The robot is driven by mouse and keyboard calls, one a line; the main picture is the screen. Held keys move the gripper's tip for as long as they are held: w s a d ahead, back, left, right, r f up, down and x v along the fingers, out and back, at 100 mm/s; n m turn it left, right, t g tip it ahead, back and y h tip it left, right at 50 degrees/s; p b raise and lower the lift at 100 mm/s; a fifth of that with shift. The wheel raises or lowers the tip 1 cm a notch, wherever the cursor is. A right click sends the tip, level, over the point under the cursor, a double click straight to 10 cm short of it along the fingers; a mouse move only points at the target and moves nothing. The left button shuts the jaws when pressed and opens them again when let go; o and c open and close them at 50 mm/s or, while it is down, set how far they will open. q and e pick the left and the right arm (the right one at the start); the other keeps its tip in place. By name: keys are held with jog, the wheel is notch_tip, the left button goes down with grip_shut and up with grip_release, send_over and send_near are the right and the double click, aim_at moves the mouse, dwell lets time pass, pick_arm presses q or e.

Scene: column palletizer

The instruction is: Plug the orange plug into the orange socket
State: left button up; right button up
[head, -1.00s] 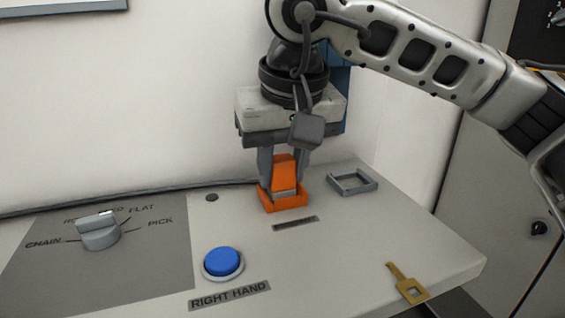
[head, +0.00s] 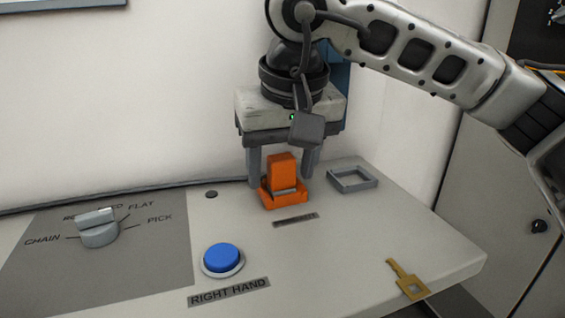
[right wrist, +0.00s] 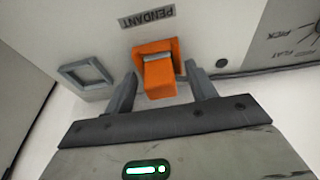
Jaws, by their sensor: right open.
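The orange plug (head: 281,172) stands upright in the orange socket (head: 269,196) on the grey console top. In the right wrist view the plug (right wrist: 160,78) also sits within the socket (right wrist: 152,47). My right gripper (head: 280,180) is open, with one finger on each side of the plug and gaps between the fingers and the plug. Its fingers also show in the right wrist view (right wrist: 160,88). How deep the plug sits cannot be seen fully. My left gripper is not in view.
An empty grey square frame (head: 352,180) is right of the socket. A blue button (head: 222,258), a grey selector knob (head: 99,229) and a brass key-like piece (head: 408,281) are on the console (head: 340,245). A wall rises behind.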

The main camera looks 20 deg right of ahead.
jog(key=shift+r, duration=0.3)
pick_arm(q)
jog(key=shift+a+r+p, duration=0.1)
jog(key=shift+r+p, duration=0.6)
jog(key=shift+p, duration=0.7)
pick_arm(e)
jog(key=v, duration=1.5)
jog(key=shift+s+r, duration=0.15)
jog(key=shift+s, duration=0.05)
